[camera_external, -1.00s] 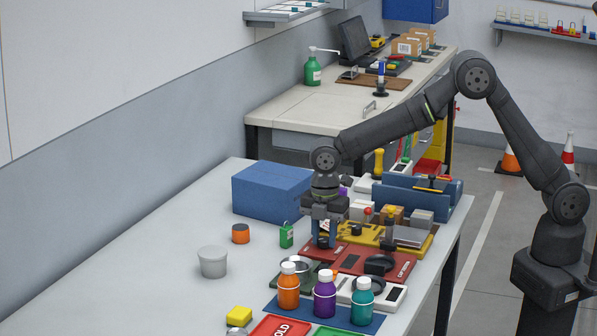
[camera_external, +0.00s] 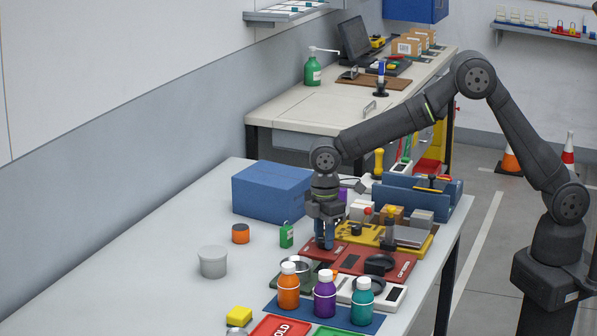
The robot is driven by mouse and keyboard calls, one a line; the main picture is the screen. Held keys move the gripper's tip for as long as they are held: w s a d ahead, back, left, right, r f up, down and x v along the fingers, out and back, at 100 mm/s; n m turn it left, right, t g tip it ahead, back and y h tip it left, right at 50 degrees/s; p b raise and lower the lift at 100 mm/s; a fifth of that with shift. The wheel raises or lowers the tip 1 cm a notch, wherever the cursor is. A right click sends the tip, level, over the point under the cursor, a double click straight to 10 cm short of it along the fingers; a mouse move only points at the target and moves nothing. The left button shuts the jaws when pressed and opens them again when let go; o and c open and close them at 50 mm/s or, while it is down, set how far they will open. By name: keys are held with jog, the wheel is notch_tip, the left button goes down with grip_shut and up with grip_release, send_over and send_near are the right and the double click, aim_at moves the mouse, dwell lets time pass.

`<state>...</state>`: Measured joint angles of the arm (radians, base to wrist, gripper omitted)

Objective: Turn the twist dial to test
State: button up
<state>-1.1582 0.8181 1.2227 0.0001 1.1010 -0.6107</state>
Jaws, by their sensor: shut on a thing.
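My gripper (camera_external: 326,243) points straight down over the left end of a red panel (camera_external: 348,262) on the near table. Its fingers are shut on a small part at the panel's surface, which I take to be the twist dial. The dial is almost wholly hidden by the fingers, so its pointer and the test mark cannot be read. Dark round parts sit on the right half of the red panel.
A yellow panel (camera_external: 352,233) with blocks and knobs lies just behind. Orange (camera_external: 288,290), purple (camera_external: 324,297) and teal (camera_external: 362,305) bottles stand in front. A blue box (camera_external: 272,190) is behind left. The table's left side is mostly clear around a grey cup (camera_external: 213,263).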

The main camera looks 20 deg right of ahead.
jog(key=m, duration=0.5)
jog(key=shift+m, duration=0.3)
jog(key=m, duration=0.5)
jog(key=shift+m, duration=0.4)
jog(key=o, duration=1)
jog(key=shift+r, duration=0.1)
notch_tip(320, 180, up, 17)
jog(key=shift+r, duration=0.15)
notch_tip(320, 180, down, 18)
jog(key=shift+r, duration=0.25)
dwell(0.5)
